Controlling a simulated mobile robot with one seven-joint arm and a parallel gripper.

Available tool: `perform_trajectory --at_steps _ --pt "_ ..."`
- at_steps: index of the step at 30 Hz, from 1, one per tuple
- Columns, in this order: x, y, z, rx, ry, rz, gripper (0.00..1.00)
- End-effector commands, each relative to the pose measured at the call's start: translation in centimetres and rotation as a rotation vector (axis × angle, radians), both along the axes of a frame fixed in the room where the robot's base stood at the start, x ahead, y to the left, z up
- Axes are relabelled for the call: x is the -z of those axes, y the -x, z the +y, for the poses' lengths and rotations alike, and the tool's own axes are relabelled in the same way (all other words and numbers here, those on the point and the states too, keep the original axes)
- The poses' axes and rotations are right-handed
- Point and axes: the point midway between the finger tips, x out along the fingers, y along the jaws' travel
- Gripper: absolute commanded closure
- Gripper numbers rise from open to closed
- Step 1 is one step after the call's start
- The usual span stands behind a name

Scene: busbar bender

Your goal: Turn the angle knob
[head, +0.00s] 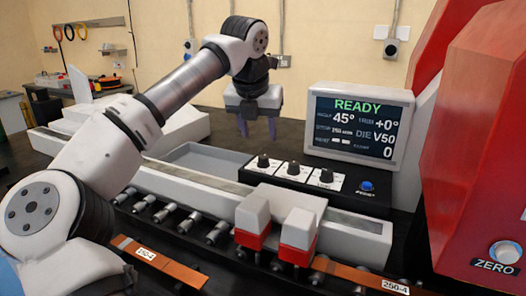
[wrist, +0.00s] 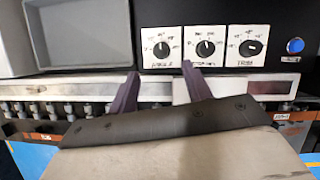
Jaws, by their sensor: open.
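The angle knob (wrist: 162,49) is the leftmost of three black knobs on white dial plates in the wrist view. Its label is blurred but seems to read ANGLE. In the head view the same knob (head: 263,161) is at the left end of the black control panel. My gripper (head: 257,132) is open and empty, with its dark purple fingers pointing down behind and above the panel's left end in the picture. In the wrist view the fingertips (wrist: 160,71) show just below the angle knob, one on each side, apparently apart from it. The display (head: 358,125) reads READY, 45°, +0° and V50.
The middle knob (wrist: 205,48) and right knob (wrist: 250,47) stand close beside the angle knob. A blue button (head: 367,186) is at the panel's right end. A grey tray (wrist: 80,35) lies left of the panel. Red-and-grey blocks (head: 252,220) and the red machine (head: 480,130) stand to the right.

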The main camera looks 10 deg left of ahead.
Motion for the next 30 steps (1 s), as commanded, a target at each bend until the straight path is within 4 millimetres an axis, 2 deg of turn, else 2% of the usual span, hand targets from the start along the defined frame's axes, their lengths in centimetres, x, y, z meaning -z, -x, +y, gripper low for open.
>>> perform_trajectory --at_steps 6,12,17,25,30 --pt "4.1 -1.7 -0.1 0.003 0.003 0.002 0.51" --pt "6.7 -2.8 -0.1 0.002 0.003 0.000 0.51" --pt "7.5 -3.1 -0.2 0.003 0.002 -0.001 0.51" --pt "7.6 -3.2 -0.2 0.003 0.002 -0.001 0.51" --pt "7.6 -3.2 -0.2 0.003 0.002 -0.001 0.73"
